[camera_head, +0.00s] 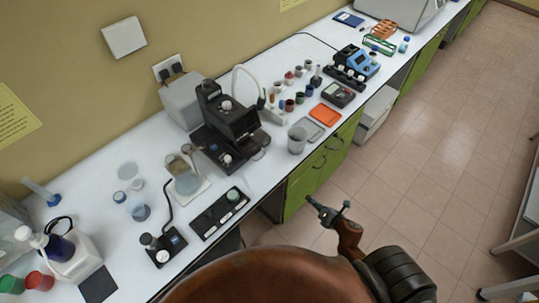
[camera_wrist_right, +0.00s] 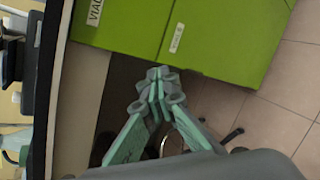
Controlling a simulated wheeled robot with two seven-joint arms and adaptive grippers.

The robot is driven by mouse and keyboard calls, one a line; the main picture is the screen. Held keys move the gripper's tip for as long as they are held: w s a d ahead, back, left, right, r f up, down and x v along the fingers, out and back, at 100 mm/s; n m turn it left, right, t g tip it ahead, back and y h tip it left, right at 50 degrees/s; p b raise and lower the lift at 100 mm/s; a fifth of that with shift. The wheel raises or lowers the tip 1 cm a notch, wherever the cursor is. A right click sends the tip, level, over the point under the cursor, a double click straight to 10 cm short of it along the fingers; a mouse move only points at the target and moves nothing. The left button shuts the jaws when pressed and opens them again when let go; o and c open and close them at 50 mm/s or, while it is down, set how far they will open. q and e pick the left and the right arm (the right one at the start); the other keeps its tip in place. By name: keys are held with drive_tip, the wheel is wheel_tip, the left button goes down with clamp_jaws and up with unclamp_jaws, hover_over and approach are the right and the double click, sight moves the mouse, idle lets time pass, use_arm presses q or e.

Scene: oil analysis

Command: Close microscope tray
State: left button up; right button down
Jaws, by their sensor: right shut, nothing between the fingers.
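A black bench instrument that looks like the microscope (camera_head: 232,122) stands on the white bench, left of centre in the head view. A dark part juts from its front right side near the bench edge; I cannot tell clearly whether this is the tray or how far it is out. My right gripper (camera_head: 327,212) is off the bench, in front of the green cabinets and well apart from the microscope. In the wrist view the right gripper (camera_wrist_right: 160,82) has its fingers together and empty. My left gripper is not in view.
The white bench (camera_head: 268,176) carries a clear cup (camera_head: 297,140), a flask (camera_head: 184,178), a black pad (camera_head: 220,212) and several small bottles. Green cabinets (camera_head: 318,168) with handles are below; they also show in the wrist view (camera_wrist_right: 222,40). The tiled floor at right is mostly free.

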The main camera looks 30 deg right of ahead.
drive_tip(key=w+a+r+n+t+y+p, duration=0.1)
drive_tip(key=a+r+n+y, duration=0.2)
drive_tip(key=r, duration=0.5)
drive_tip(key=w+a+r+n+p, duration=0.1)
drive_tip(key=a+r+n+p, duration=0.15)
drive_tip(key=r+n, duration=0.45)
drive_tip(key=w+a+r+n+t+y, duration=0.1)
drive_tip(key=a+r+n+y, duration=0.2)
drive_tip(key=r, duration=0.6)
use_arm(q)
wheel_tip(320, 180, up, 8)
drive_tip(key=p, duration=0.3)
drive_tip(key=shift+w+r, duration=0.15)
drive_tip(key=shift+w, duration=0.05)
use_arm(e)
drive_tip(key=shift+h, duration=0.7)
drive_tip(key=x, duration=1.3)
drive_tip(key=shift+w+a+f, duration=0.2)
drive_tip(key=shift+a+f, duration=0.1)
drive_tip(key=shift+f, duration=0.05)
